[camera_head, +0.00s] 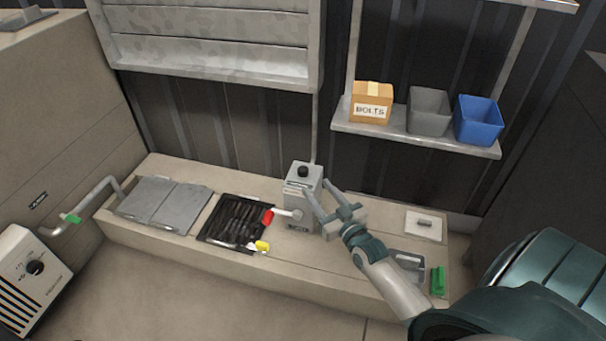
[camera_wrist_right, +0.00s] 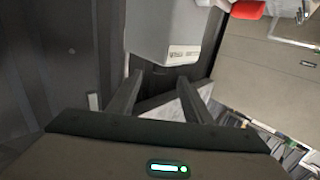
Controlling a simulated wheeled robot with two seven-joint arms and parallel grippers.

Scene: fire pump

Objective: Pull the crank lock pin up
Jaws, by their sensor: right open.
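A grey pump box (camera_head: 301,187) stands on the long beige bench and has a black knob (camera_head: 303,171) on top, which looks like the crank lock pin. A crank with a red handle (camera_head: 267,217) sticks out of its left side. My right gripper (camera_head: 314,207) is open and empty at the right side of the box, below the knob. In the right wrist view the gripper (camera_wrist_right: 160,76) points at the box (camera_wrist_right: 165,32), with the red handle (camera_wrist_right: 248,9) at the top right. The knob does not show there. My left gripper is not in view.
A black grate (camera_head: 236,221) and a yellow handle (camera_head: 262,246) lie left of the box. Grey lids (camera_head: 164,203) are further left. A shelf (camera_head: 415,139) above right holds a bolts carton (camera_head: 370,103), a grey bin (camera_head: 429,111) and a blue bin (camera_head: 478,120).

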